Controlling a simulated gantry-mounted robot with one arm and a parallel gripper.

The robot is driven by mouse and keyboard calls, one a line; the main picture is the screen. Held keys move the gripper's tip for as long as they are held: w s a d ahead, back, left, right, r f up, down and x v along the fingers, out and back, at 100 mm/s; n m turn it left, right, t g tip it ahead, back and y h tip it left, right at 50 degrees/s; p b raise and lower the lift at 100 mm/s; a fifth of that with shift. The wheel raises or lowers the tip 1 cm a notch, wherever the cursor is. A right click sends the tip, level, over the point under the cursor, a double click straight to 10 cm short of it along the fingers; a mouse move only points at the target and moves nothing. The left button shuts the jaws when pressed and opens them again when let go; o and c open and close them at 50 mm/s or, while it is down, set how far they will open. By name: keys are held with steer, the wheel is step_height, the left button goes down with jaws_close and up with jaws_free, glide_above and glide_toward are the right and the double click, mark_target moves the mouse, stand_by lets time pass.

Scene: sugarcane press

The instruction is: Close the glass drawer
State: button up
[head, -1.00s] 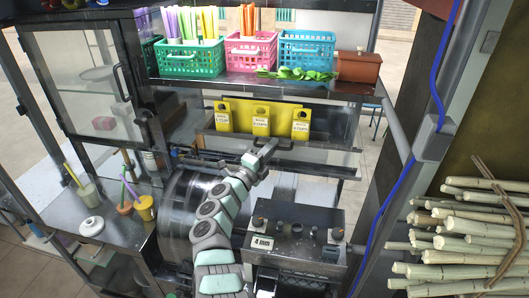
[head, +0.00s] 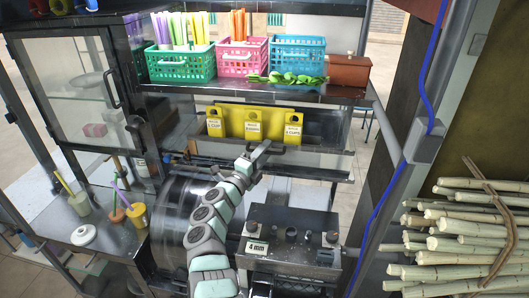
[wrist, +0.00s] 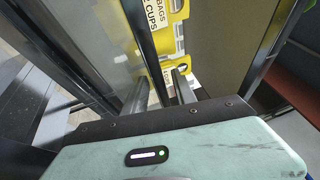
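The glass drawer (head: 315,161) hangs under the shelf at centre, in front of a yellow holder (head: 229,122) with labelled tags. It appears to stand pulled out toward me, with its long front rim facing me. My gripper (head: 270,150) is at the drawer's front, near the middle of the rim. In the wrist view the two fingers of my gripper (wrist: 160,92) stand apart, close to the dark rim and clear panel of the drawer. I cannot tell whether they touch it. The yellow holder also shows beyond the fingers (wrist: 178,55).
A glass-doored cabinet (head: 75,85) stands at left. Pink (head: 242,60), green (head: 180,67) and blue (head: 298,52) baskets sit on the shelf (head: 230,92). A dark machine marked 4 mm (head: 290,240) is below the drawer. Cane stalks (head: 470,245) are piled at right.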

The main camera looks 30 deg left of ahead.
steer(key=s+f, duration=0.1)
steer(key=s, duration=0.9)
steer(key=shift+s+d+f, duration=0.15)
steer(key=shift+s+f, duration=0.2)
steer(key=shift+f, duration=0.05)
stand_by(0.5)
